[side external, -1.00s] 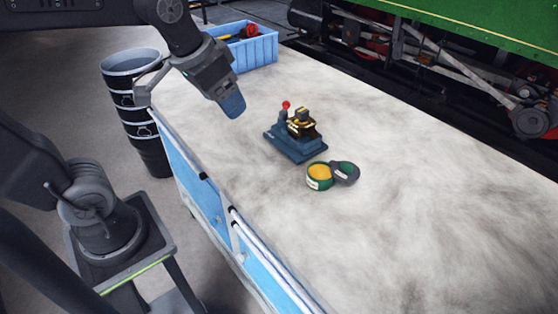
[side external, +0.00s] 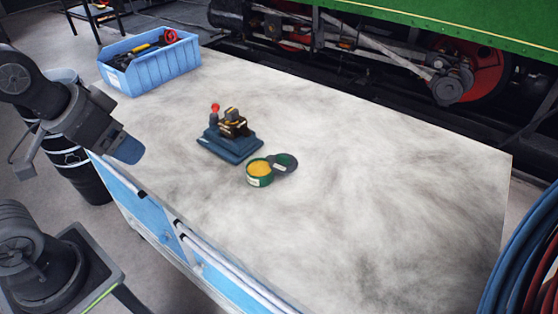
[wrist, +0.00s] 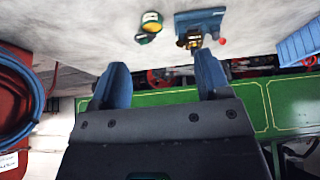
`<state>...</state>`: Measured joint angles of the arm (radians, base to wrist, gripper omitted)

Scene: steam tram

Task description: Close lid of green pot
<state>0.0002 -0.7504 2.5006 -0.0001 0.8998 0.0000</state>
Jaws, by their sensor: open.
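The green pot (side external: 259,178) stands open on the table, with yellow contents showing. Its dark green lid (side external: 286,163) is swung out beside it, to the right in the side view and touching the rim. The wrist view shows the pot (wrist: 152,18) and the lid (wrist: 145,39) near the top edge. My gripper (side external: 127,150) is over the table's left edge, well away from the pot. In the wrist view its two blue fingers (wrist: 162,78) are spread, with nothing between them.
A dark blue device (side external: 231,146) with a red knob stands just left of the pot. A blue crate (side external: 155,72) with tools is at the back left. The table (side external: 390,180) is clear right of the pot. Blue hoses (side external: 520,245) are at the right.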

